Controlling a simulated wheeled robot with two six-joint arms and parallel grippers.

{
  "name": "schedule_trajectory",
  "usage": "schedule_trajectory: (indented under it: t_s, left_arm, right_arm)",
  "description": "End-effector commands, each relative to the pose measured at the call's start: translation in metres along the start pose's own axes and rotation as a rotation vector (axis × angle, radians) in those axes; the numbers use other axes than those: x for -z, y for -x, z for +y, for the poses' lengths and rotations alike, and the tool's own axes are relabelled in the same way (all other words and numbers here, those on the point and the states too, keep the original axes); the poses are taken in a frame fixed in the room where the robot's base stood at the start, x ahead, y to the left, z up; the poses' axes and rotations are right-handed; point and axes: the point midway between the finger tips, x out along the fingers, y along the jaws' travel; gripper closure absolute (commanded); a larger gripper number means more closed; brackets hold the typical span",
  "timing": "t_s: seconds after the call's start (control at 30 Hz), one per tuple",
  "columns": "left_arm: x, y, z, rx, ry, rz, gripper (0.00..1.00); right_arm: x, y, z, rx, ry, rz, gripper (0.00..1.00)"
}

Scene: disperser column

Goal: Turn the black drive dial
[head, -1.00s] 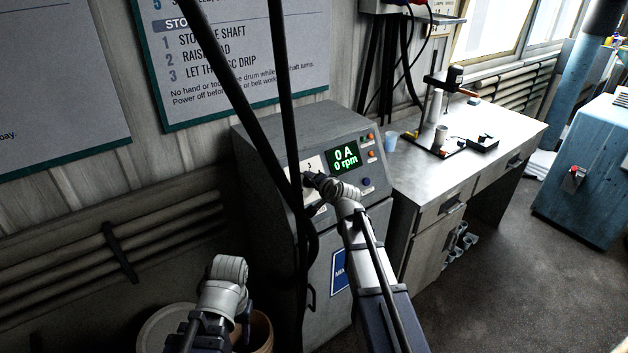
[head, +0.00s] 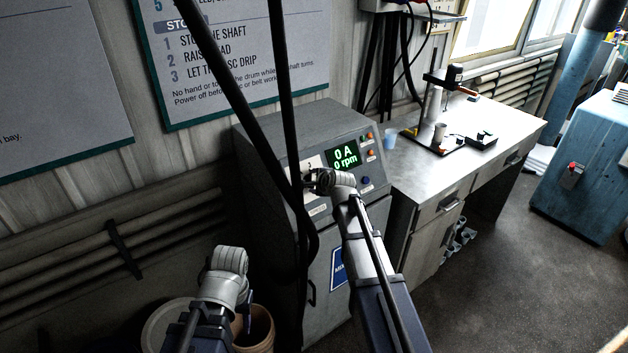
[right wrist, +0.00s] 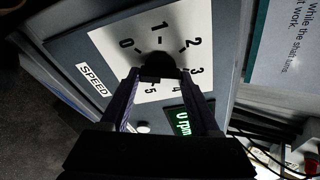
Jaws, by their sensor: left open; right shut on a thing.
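The fingers of my right gripper (right wrist: 160,78) are shut on the dial from both sides. No pointer mark on the dial can be made out. In the head view my right gripper (head: 313,182) is at the cabinet panel and hides the dial. My left gripper (head: 228,266) is open, low at the left, away from the cabinet; its fingertips are hard to see.
The grey control cabinet (head: 270,150) has a green display (head: 344,157) reading 0 A and 0 rpm, with small buttons beside it. Dark cables or posts cross in front of it. A workbench (head: 440,170) stands to the right. A brown bucket (head: 262,330) is below my left gripper.

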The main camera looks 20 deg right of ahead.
Motion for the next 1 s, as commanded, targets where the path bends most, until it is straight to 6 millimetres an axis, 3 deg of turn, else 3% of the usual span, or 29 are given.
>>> schedule_trajectory:
  t_s: [0.67,0.7,0.93,1.0]
  left_arm:
    - [-0.0001,0.0023,-0.0002,0.0,0.0,0.0,0.5]
    - [-0.0001,0.0023,-0.0002,0.0,0.0,0.0,0.5]
    - [-0.0001,0.0023,-0.0002,0.0,0.0,0.0,0.5]
    - [-0.0001,0.0024,-0.0002,0.0,0.0,0.0,0.5]
  right_arm:
    - [-0.0003,0.0001,0.0003,-0.014,-0.059,-0.001,0.93]
    - [-0.0003,0.0001,0.0003,-0.014,-0.059,-0.001,0.36]
    - [-0.0002,0.0001,0.0002,-0.014,-0.058,-0.001,0.11]
    - [-0.0002,0.0,0.0001,-0.014,-0.058,-0.001,0.07]
